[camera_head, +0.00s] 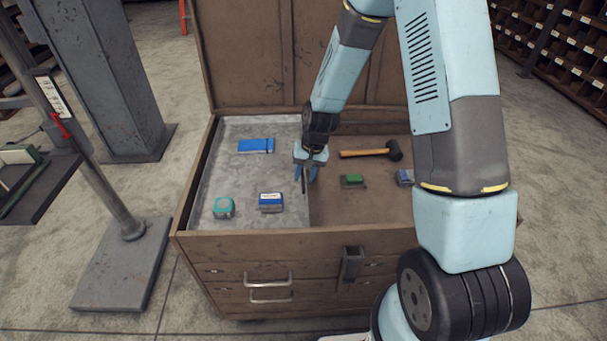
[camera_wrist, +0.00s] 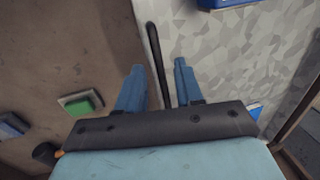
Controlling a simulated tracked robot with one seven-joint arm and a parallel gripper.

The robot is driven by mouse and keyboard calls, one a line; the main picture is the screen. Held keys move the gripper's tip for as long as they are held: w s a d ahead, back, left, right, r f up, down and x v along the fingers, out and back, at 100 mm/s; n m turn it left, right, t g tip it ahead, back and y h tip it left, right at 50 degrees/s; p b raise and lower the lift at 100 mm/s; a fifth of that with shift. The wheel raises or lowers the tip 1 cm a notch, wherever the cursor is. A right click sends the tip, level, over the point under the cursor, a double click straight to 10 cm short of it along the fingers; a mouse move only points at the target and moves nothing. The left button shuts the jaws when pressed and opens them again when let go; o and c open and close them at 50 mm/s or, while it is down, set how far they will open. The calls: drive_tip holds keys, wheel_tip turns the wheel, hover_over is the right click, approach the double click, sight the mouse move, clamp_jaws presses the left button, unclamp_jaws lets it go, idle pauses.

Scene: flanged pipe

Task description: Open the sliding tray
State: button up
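The sliding tray (camera_head: 238,177) is a grey metal shelf in the left part of an open brown chest. It also shows at the right in the wrist view (camera_wrist: 240,60). A thin dark bar (camera_head: 304,186) stands at the tray's right edge; in the wrist view the bar (camera_wrist: 154,50) runs between my fingers. My gripper (camera_head: 305,174) is above this edge, pointing down. Its two blue fingers (camera_wrist: 157,75) are apart, one on each side of the bar, with a gap visible on both sides. Contact at the fingertips cannot be made out.
On the tray lie a blue notebook (camera_head: 256,146), a teal tape measure (camera_head: 224,207) and a blue box (camera_head: 271,202). The brown chest floor (camera_head: 346,207) to the right holds a hammer (camera_head: 372,153), a green-topped block (camera_head: 352,181) and a blue item (camera_head: 404,177).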

clamp_jaws()
idle(0.3)
idle(0.6)
drive_tip(key=shift+a, duration=0.1)
idle(0.5)
